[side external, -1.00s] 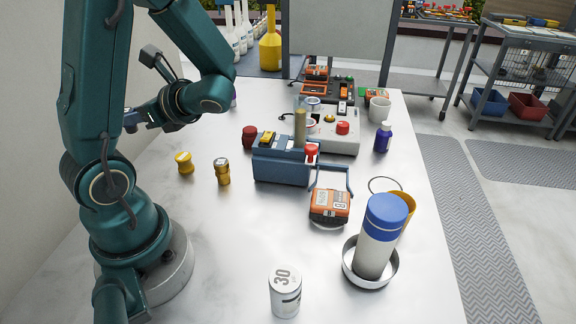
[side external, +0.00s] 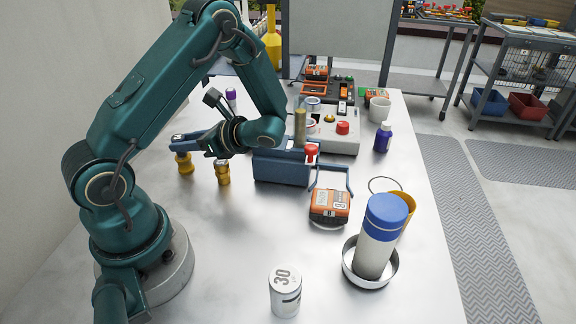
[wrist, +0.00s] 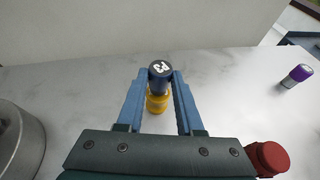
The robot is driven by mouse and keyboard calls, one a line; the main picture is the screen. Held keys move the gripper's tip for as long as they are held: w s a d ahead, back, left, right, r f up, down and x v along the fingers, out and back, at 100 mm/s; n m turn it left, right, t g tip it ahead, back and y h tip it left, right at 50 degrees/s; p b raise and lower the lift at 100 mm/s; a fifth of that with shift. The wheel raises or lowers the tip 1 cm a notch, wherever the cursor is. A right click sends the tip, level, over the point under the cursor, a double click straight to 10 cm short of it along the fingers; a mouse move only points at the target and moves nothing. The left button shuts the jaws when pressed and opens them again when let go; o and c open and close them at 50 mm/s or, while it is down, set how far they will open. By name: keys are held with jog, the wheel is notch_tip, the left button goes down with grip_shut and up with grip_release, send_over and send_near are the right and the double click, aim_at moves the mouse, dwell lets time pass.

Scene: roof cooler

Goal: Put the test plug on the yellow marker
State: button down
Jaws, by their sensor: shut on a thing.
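The yellow marker (wrist: 157,103), a small waisted yellow piece, shows just below the plug. In the side view, my gripper (side external: 177,143) is over the yellow marker (side external: 185,166) on the grey table, with the plug near the fingertips, largely hidden by the fingers. I cannot tell whether plug and marker touch.
A purple-capped bottle (side external: 231,97) is behind; a red knob (wrist: 268,158) shows close to my gripper.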

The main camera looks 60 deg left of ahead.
jog(key=shift+f, duration=0.15)
jog(key=c, duration=0.5)
grip_release()
jog(key=shift+c, duration=0.2)
jog(key=shift+w+d, duration=0.15)
jog(key=v, duration=1.2)
jog(key=s+d+r+n+t+h, duration=0.2)
jog(key=d+r+n+t+h, duration=0.1)
jog(key=d+n+t+h, duration=0.3)
jog(key=s+d+r+n+t+h, duration=0.3)
jog(key=d+n+t+h, duration=0.2)
jog(key=d+t, duration=0.1)
jog(key=shift+s+d+n+t+h, duration=0.15)
jog(key=shift+d+n+t+h, duration=0.25)
jog(key=shift+d, duration=0.15)
